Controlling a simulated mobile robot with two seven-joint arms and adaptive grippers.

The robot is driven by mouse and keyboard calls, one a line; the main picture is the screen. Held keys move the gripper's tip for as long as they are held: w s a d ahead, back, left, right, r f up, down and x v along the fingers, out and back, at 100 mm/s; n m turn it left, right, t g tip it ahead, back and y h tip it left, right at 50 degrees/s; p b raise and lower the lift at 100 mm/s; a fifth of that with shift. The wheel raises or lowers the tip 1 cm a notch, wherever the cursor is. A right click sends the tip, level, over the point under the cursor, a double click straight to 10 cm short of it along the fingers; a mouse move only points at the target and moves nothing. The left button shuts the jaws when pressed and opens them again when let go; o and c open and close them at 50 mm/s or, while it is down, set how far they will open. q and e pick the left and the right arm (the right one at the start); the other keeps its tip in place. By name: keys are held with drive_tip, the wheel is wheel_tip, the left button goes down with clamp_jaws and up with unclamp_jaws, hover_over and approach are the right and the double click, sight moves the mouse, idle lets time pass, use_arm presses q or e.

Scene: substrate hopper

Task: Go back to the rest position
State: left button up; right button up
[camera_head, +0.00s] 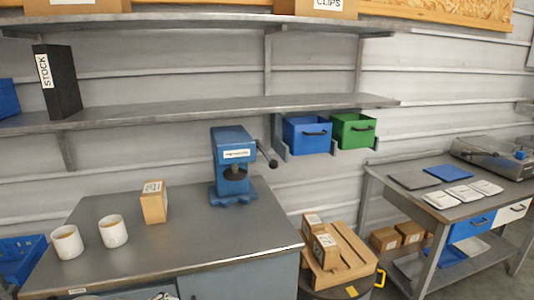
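Neither of my grippers shows in the head view. A blue hopper machine (232,165) with a white label and a side lever stands at the back right of the grey worktable (215,235). A small tan box (154,202) with a white label stands behind and right of the cups.
A blue bin (307,135) and a green bin (353,130) hang under the shelf (200,106). A wooden pallet (339,258) with small boxes is right of the table. A second bench (455,205) stands farther right. The worktable's front middle is clear.

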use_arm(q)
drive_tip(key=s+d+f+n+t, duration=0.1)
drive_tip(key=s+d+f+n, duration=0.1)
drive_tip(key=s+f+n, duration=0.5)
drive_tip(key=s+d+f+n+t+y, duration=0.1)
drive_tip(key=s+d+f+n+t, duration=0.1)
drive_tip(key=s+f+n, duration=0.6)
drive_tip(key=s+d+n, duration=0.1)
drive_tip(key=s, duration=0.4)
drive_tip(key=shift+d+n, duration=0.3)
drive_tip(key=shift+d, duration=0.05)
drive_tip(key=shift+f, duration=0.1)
